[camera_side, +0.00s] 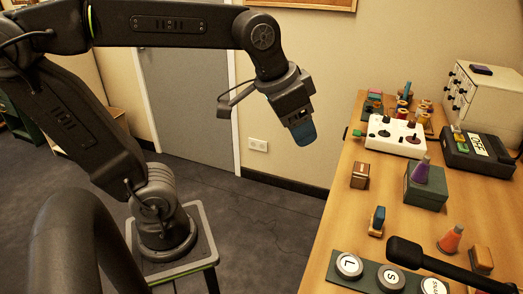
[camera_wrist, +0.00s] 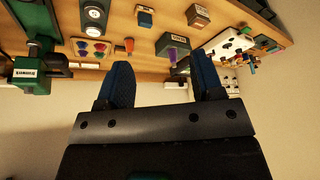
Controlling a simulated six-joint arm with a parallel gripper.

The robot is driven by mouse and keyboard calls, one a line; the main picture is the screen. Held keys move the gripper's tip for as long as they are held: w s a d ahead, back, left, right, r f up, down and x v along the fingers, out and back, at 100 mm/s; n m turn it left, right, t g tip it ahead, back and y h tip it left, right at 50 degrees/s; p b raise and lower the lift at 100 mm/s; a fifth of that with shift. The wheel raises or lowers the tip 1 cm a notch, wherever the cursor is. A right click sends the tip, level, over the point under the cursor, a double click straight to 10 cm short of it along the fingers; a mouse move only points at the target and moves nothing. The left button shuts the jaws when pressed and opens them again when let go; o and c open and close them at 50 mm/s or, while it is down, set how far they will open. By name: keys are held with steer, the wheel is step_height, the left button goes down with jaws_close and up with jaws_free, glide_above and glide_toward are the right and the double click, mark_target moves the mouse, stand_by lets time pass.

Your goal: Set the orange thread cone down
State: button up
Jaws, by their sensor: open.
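The orange thread cone (camera_side: 451,239) stands upright on the wooden table (camera_side: 343,216), near its front right in the side view. In the wrist view a small orange shape, likely the same cone (camera_wrist: 129,45), shows on the table. My gripper (camera_side: 304,131) hangs in the air to the left of the table, well apart from the cone. In the wrist view its two blue fingers (camera_wrist: 162,84) are spread apart with nothing between them.
A purple cone (camera_side: 421,171) stands on a green box (camera_side: 425,188). Round lettered buttons (camera_side: 391,279) line the front, with a black bar (camera_side: 440,264) above them. A white control panel (camera_side: 394,137), a dark device (camera_side: 478,152) and white drawers (camera_side: 482,95) stand behind.

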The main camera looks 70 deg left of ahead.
steer(key=shift+n+t, duration=0.3)
steer(key=shift+n, duration=0.5)
steer(key=s+f, duration=0.2)
steer(key=s, duration=0.1)
steer(key=s+a+f, duration=0.1)
steer(key=s+f, duration=0.2)
steer(key=shift+s+a+f, duration=0.15)
steer(key=shift+s+a, duration=0.05)
steer(key=shift+c, duration=0.2)
